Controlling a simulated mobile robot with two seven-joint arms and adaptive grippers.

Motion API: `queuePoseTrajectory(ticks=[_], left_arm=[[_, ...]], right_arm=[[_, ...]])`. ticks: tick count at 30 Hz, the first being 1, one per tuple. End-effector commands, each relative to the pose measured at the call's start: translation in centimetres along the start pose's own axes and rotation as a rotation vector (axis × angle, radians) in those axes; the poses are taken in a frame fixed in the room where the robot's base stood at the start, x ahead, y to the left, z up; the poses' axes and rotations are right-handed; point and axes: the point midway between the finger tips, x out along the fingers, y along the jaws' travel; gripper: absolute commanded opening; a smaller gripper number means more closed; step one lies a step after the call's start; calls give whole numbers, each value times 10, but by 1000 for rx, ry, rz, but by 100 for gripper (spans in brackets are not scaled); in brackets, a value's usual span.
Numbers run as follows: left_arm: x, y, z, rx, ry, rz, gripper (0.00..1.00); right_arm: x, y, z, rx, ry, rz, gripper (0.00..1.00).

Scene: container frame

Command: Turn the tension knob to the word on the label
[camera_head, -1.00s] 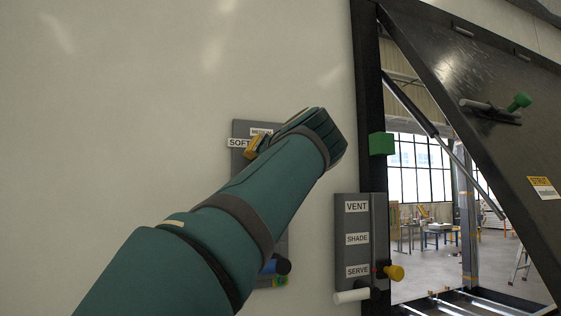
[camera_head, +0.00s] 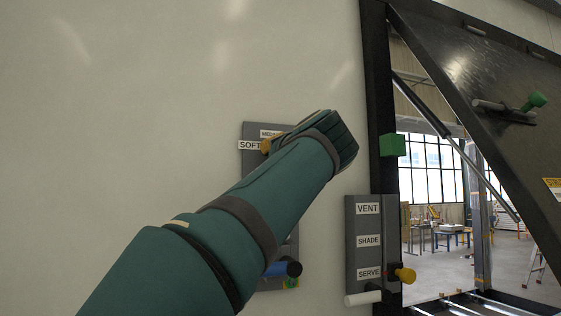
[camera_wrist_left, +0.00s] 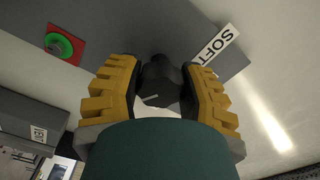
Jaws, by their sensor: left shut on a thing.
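The tension knob (camera_wrist_left: 160,82) is dark, with a pale pointer line, and sits between the yellow fingers of my left gripper (camera_wrist_left: 162,88) in the left wrist view. My left gripper is shut on it. The knob stands on a grey panel (camera_head: 252,132) on the pale wall. A SOFT label (camera_head: 249,145) is at the panel's left edge and also shows in the left wrist view (camera_wrist_left: 216,45). A second label (camera_head: 271,134), partly covered, appears to begin with MED. My arm hides the knob and most of the panel in the head view. My right gripper is not in view.
A green block (camera_head: 392,145) is on the black frame. Below my arm is a blue-and-black part (camera_head: 283,268). A red-and-green button (camera_wrist_left: 63,45) shows in the wrist view.

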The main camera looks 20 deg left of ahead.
Motion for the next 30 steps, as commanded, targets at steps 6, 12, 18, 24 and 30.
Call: queuePoseTrajectory(ticks=[6,12,18,24,30], left_arm=[[0,-2,0,3,2,-4,4],[0,-2,0,2,3,-4,49],[0,-1,0,3,2,-3,73],[-1,-1,0,3,1,-1,73],[-16,0,-2,3,5,2,73]], right_arm=[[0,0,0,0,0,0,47],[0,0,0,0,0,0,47],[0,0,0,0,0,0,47],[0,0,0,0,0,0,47],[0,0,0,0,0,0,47]])
